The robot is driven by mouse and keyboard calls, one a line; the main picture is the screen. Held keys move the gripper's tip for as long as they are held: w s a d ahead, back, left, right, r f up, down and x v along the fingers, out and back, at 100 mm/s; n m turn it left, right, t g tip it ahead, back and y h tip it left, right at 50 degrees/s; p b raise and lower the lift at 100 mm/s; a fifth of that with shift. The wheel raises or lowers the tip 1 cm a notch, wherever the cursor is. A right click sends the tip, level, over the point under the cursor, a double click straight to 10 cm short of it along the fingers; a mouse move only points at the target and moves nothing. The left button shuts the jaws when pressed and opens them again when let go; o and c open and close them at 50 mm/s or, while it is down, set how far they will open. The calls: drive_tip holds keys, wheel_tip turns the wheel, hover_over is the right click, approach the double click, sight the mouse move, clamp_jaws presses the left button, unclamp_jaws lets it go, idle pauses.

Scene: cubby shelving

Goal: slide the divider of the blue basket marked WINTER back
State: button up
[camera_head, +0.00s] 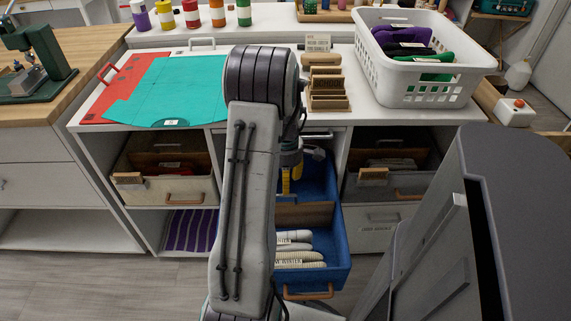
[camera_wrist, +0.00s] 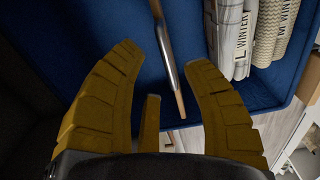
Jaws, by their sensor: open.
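My gripper (camera_head: 290,178) is at the rear part of the basket, mostly hidden by my arm. In the wrist view my gripper (camera_wrist: 162,62) has its yellow fingers spread. The divider's thin top edge (camera_wrist: 167,62) runs between the fingertips; I cannot tell whether they touch it. Knitted items with WINTER labels (camera_wrist: 240,38) lie right of the divider.
A dark grey body stands at the right.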

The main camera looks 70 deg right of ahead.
wheel_tip(320, 180, up, 7)
idle(0.4)
